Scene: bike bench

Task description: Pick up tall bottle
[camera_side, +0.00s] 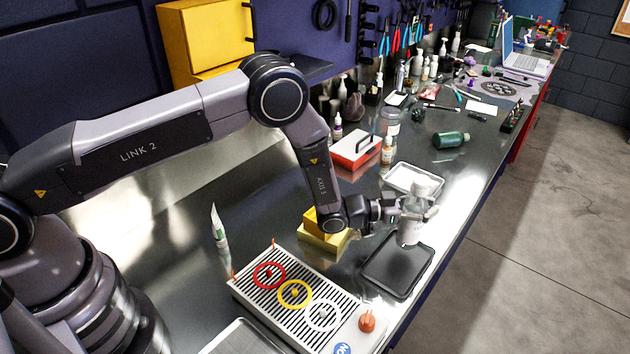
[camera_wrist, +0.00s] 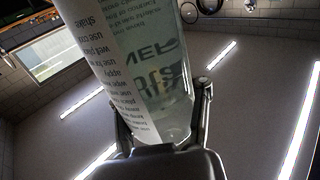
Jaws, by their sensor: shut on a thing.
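The tall bottle (camera_side: 411,232) is pale and translucent, with a printed label. My gripper (camera_side: 417,212) is shut on it around its middle, and the bottle stands nearly upright at the far end of a black tray (camera_side: 385,281). I cannot tell whether its base touches the tray or bench. In the wrist view the bottle (camera_wrist: 150,75) fills the middle, between the two fingers of my gripper (camera_wrist: 164,112), with its lettering turned over. Its upper end is cut off there.
A white tray (camera_side: 401,177) lies just behind the bottle. Yellow blocks (camera_side: 322,240) sit left of it, and a slatted rack (camera_side: 257,292) with coloured rings is nearer. A red box (camera_side: 352,152) and green bottle (camera_side: 451,140) are farther back. The bench's edge is on the right.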

